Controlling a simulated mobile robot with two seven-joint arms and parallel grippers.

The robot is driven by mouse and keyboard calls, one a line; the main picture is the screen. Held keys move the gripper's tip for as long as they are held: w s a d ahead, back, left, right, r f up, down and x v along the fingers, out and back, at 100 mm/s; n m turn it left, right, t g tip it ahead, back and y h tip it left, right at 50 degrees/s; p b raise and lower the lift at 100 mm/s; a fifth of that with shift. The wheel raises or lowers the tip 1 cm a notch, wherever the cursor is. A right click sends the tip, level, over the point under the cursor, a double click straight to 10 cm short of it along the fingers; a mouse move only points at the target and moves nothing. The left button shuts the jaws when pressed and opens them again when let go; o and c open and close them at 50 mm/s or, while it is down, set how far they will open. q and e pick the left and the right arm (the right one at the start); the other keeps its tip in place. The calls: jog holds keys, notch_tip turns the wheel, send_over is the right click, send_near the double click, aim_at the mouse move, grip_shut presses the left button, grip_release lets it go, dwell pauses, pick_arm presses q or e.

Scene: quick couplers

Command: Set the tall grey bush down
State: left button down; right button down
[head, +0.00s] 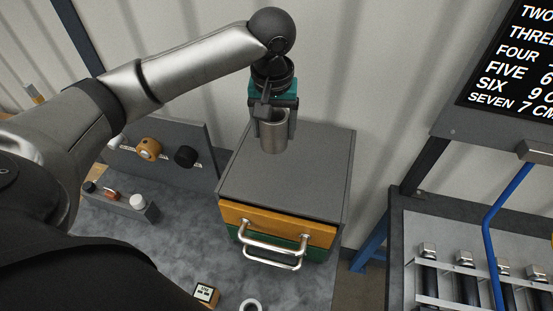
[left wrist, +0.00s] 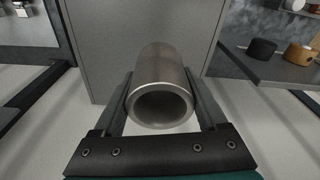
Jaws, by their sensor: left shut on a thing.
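The tall grey bush (head: 273,133) is a hollow metal cylinder, held upright over the rear part of the grey top of the drawer cabinet (head: 310,180). My left gripper (head: 274,124) is shut on it, one finger on each side. In the left wrist view the bush (left wrist: 159,85) shows its open end towards the camera, between the two fingers of the left gripper (left wrist: 160,100). I cannot tell whether its lower end touches the cabinet top. My right gripper is not in view.
The cabinet has an orange drawer (head: 280,224) and a green drawer with metal handles. Left of it stands a grey panel with an orange knob (head: 148,148) and a black knob (head: 186,156). A white ring (head: 250,305) lies in front. A rack (head: 465,265) with several metal-topped cylinders stands right.

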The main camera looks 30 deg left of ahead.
aim_at(274, 130)
pick_arm(q)
notch_tip(274, 130, down, 10)
jog(key=shift+f, duration=0.15)
dwell(0.3)
jog(key=shift+f, duration=0.1)
grip_release()
jog(key=r, duration=0.7)
jog(key=s+r, duration=0.1)
jog(key=r, duration=0.3)
jog(key=shift+d, duration=0.35)
jog(key=shift+s+r, duration=0.15)
jog(key=shift+r, duration=0.4)
